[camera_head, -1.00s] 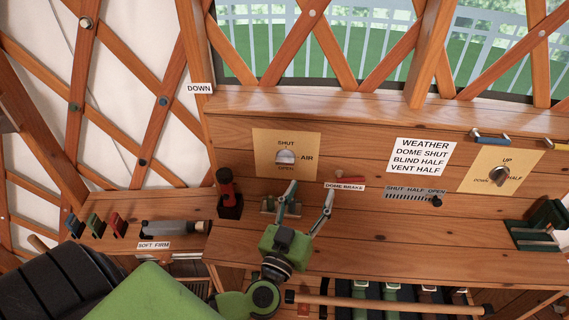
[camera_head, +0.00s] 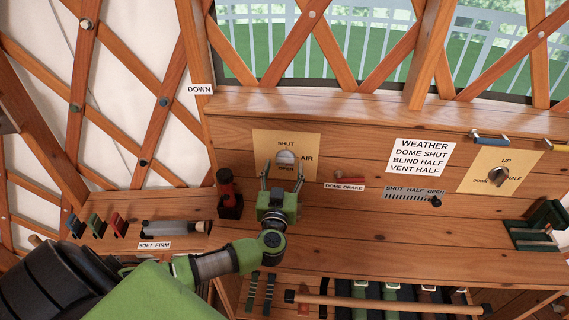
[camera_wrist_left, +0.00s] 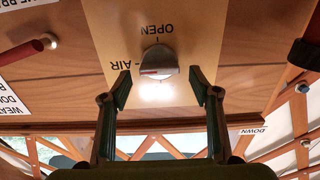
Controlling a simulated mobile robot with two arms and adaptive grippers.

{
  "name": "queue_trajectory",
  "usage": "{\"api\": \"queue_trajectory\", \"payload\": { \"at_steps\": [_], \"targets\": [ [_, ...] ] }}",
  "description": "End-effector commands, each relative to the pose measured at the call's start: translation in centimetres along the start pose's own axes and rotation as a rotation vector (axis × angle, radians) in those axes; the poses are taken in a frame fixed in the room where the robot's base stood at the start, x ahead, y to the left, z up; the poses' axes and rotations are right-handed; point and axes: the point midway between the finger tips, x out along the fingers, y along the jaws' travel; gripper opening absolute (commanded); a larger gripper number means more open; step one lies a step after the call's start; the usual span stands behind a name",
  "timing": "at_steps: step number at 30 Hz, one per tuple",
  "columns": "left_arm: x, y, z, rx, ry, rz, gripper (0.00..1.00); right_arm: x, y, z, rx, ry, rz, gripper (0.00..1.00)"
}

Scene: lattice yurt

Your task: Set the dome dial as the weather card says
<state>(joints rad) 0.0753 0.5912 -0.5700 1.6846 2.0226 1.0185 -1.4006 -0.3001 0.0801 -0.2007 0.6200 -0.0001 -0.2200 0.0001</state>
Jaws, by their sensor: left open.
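The dome dial (camera_head: 286,157) is a pale round knob on a tan plate (camera_head: 262,142) lettered SHUT at the top, AIR at the right and OPEN at the bottom. In the left wrist view, upside down, the dial (camera_wrist_left: 158,62) shows a red mark on its AIR side. My left gripper (camera_head: 283,172) is open just below the dial, fingers toward it; in the wrist view the gripper (camera_wrist_left: 160,88) has its fingertips either side and short of the knob, apparently not touching. The weather card (camera_head: 421,155) reads DOME SHUT, BLIND HALF, VENT HALF. My right gripper is out of view.
A red DOME BRAKE handle (camera_head: 350,180) sits right of the dial. A SHUT HALF OPEN slider (camera_head: 413,197) and an UP, DOWN, HALF dial (camera_head: 498,176) are further right. A red-handled item (camera_head: 227,190) stands close to the left of my gripper.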

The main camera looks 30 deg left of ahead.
Motion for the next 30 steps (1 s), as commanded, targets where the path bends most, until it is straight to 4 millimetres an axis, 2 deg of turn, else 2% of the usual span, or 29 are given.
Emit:
{"api": "queue_trajectory", "payload": {
  "at_steps": [3,6,16,20,21,30],
  "targets": [
    [1.5,0.1,0.0,0.002,0.001,0.001,0.56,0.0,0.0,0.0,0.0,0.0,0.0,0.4],
    [2.1,0.1,0.0,0.001,0.0,0.001,0.56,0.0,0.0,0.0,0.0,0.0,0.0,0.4],
    [2.4,0.1,0.1,0.001,-0.001,0.002,0.56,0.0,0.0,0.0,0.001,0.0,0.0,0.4],
    [2.4,0.1,0.1,0.0,-0.001,0.002,0.23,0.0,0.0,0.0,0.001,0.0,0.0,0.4],
    [2.4,0.1,0.1,0.0,-0.001,0.002,0.18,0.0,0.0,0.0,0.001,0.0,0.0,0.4],
    [2.4,0.1,-0.1,-0.015,-0.003,0.001,0.18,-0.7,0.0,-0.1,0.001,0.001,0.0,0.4]
  ]
}}
